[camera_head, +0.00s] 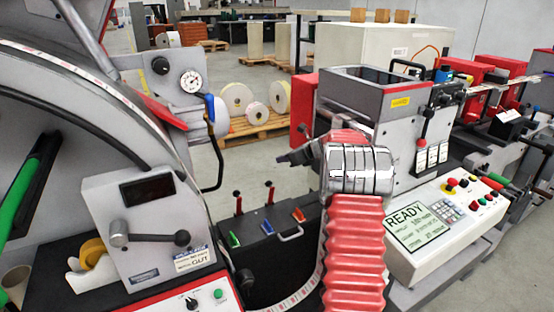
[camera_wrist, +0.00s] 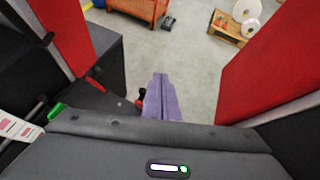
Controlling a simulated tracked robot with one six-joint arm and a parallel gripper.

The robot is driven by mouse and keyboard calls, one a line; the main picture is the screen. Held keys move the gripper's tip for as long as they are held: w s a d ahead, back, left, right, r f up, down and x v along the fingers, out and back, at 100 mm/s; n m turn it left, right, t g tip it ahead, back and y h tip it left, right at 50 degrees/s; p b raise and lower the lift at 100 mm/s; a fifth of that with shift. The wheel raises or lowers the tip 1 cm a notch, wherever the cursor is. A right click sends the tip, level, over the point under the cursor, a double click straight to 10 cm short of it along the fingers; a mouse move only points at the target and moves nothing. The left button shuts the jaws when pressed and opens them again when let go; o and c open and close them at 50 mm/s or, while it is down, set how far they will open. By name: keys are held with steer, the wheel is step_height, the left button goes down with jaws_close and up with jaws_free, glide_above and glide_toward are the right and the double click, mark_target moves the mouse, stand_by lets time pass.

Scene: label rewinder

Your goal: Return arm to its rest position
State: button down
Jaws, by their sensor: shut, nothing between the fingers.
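My arm rises in the head view as a red ribbed sleeve with a chrome wrist joint above it. The dark end of my gripper (camera_head: 284,158) points left from that joint, over the gap between the rewinder and the grey machine unit. In the wrist view my gripper (camera_wrist: 158,78) shows its two purple fingers pressed together, with nothing between them. The fingers are over open floor and look clear of the machine, though their exact distance from it is hard to tell.
A black box with small levers (camera_head: 268,232) stands below my gripper. The rewinder panel (camera_head: 150,215) is at left. A white READY console (camera_head: 420,230) is at right. Red panels flank the wrist view. A pallet with label rolls (camera_head: 255,128) stands behind on open floor.

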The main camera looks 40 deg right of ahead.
stand_by(0.3)
steer(key=s+a+f+n+g+y, duration=0.1)
steer(key=s+a+f+n+g, duration=0.5)
steer(key=s+a+n, duration=0.55)
steer(key=s+a+r+n+h, duration=0.1)
steer(key=s+a+r+n, duration=0.3)
steer(key=s+a+n, duration=0.3)
steer(key=s+a+r+n, duration=0.4)
steer(key=s+a+n, duration=0.3)
steer(key=s+a, duration=0.6)
steer(key=s+a+r+n+h, duration=0.1)
steer(key=s+a+r+n, duration=0.3)
steer(key=s+a+n, duration=0.4)
steer(key=s+a, duration=0.3)
steer(key=shift+h, duration=0.3)
steer(key=shift+s+a, duration=0.1)
